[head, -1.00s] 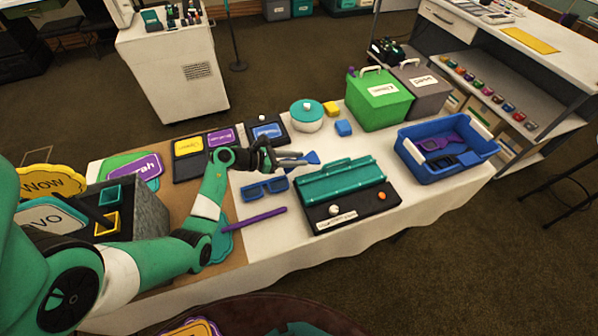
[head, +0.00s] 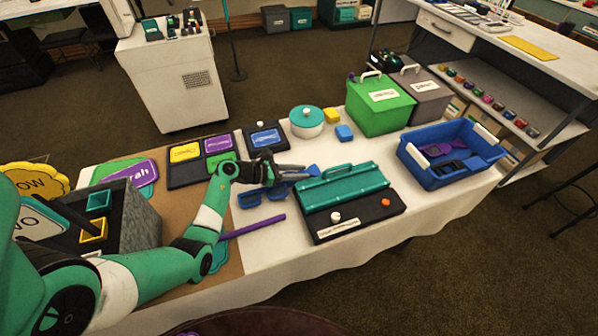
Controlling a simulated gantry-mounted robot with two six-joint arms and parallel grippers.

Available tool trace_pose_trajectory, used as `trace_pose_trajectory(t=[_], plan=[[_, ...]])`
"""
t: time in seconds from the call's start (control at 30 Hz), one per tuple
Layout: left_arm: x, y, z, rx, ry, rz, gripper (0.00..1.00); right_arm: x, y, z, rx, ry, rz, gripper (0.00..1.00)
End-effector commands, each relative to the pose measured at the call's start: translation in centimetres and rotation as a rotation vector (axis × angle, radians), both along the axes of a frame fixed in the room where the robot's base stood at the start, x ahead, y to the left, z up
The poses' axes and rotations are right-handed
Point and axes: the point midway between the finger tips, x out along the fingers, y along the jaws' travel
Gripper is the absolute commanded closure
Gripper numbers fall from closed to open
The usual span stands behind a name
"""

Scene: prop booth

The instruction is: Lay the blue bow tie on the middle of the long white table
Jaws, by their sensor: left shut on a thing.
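The blue bow tie (head: 313,170) is at the fingertips of my left gripper (head: 292,172), which is shut on it. Only part of the tie shows; the fingers hide the rest. The gripper is low over the long white table (head: 262,248), just left of the teal-lidded black case. I cannot tell whether the tie touches the table. My right gripper is not in view.
The black case (head: 352,213) stands at right. Behind are a white pot (head: 307,127) and a blue block (head: 344,133). A blue bin (head: 447,181) is farther right.

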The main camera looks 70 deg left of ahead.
Motion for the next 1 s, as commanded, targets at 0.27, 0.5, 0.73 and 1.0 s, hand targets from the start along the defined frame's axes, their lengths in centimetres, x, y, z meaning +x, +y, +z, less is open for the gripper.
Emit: trace_pose_trajectory(t=[0.27,0.5,0.73,1.0], plan=[[0.0,0.0,-0.5,0.001,0.0,0.0,1.0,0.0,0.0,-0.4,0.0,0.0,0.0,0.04],[0.0,0.0,-0.5,0.0,0.0,0.0,0.39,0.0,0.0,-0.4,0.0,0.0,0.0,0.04],[0.0,0.0,0.3,0.0,-0.001,0.0,0.39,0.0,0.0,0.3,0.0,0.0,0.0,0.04],[-4.2,0.4,2.8,-0.001,0.0,0.005,0.39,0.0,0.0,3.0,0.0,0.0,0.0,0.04]])
